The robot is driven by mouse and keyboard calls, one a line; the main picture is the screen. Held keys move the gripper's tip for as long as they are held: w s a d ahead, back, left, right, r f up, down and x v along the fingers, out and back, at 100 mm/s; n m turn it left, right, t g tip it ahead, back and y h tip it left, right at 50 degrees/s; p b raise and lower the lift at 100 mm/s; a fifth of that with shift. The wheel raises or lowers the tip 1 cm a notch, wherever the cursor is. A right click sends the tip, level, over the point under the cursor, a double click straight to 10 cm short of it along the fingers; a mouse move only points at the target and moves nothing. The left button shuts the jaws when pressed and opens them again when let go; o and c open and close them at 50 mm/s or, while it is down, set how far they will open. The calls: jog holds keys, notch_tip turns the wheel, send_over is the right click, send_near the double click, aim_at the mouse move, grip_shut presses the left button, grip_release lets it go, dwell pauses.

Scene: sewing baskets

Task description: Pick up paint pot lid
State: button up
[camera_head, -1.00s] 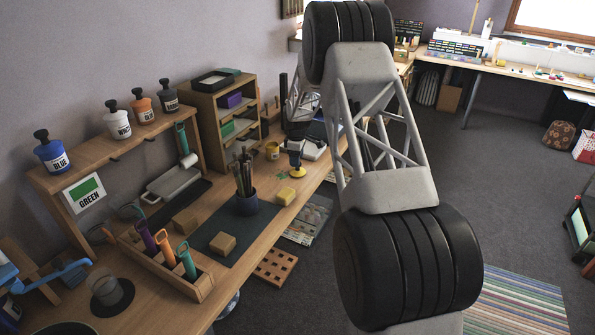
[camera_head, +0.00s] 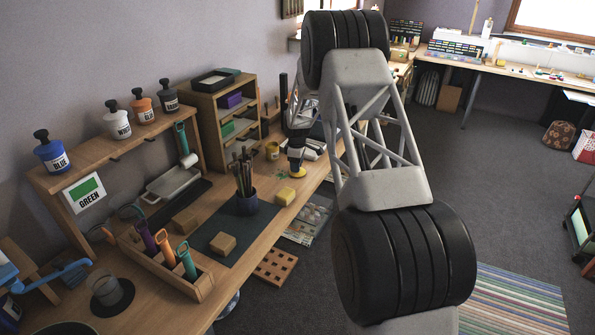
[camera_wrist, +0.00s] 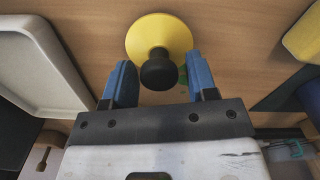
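The paint pot lid, a yellow disc with a black knob, lies on the wooden worktop (camera_wrist: 140,36) in the wrist view. It also shows in the head view as a small yellow disc (camera_head: 298,175), partly hidden by my gripper. My gripper (camera_wrist: 161,62) has two blue fingers set wide apart, one on each side of the black knob, with gaps visible on both sides. In the head view my gripper (camera_head: 297,165) is right above the lid. It is open and holds nothing.
A yellow sponge-like block (camera_head: 285,196) and a pot of brushes (camera_head: 247,203) stand to the left of the lid. A pale tray (camera_wrist: 32,62) lies left in the wrist view. The bench's front edge is close by.

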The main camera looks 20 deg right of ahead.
jog(key=c, duration=0.7)
jog(key=shift+r, duration=0.15)
notch_tip(320, 180, up, 10)
jog(key=shift+f, duration=0.1)
jog(key=shift+w, duration=0.1)
dwell(0.7)
jog(key=w+a+r+n, duration=0.2)
jog(key=w+a+n, duration=0.1)
jog(key=w, duration=0.4)
jog(key=w+a+r+n, duration=0.2)
jog(key=w+a+n, duration=0.1)
jog(key=w, duration=0.4)
jog(key=shift+a+r, duration=0.15)
jog(key=shift+a, duration=0.6)
